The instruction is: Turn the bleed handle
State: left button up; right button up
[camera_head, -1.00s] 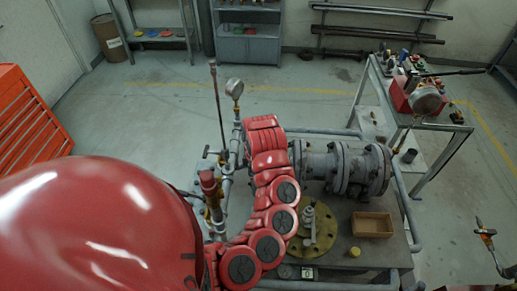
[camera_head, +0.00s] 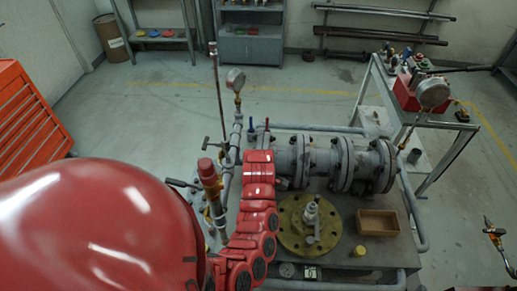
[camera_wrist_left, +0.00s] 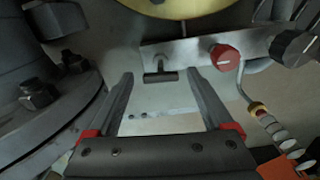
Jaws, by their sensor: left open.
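My left arm (camera_head: 258,190) reaches over the bench toward the pipework. Its gripper is hidden at the arm's far end in the head view. In the left wrist view my left gripper (camera_wrist_left: 160,88) is open, with nothing between its fingers. A small dark T-shaped handle (camera_wrist_left: 160,75) on a pale plate (camera_wrist_left: 165,105) lies beyond the fingertips, roughly centred between them. It appears apart from the fingers, though depth is hard to judge. A red knob (camera_wrist_left: 224,57) and a black knob (camera_wrist_left: 294,47) are to its right. I cannot tell for certain which is the bleed handle.
A grey flanged valve body (camera_head: 340,160) lies on the bench. It carries a brass-coloured flange (camera_head: 296,232), a wooden box (camera_head: 378,222) and a yellow cap (camera_head: 360,250). Upright pipes and a pressure gauge (camera_head: 235,78) stand beside my arm. A bolted flange (camera_wrist_left: 45,115) is close at the wrist view's left.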

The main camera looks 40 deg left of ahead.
pick_arm(q)
jog(key=shift+f, duration=0.8)
grip_shut()
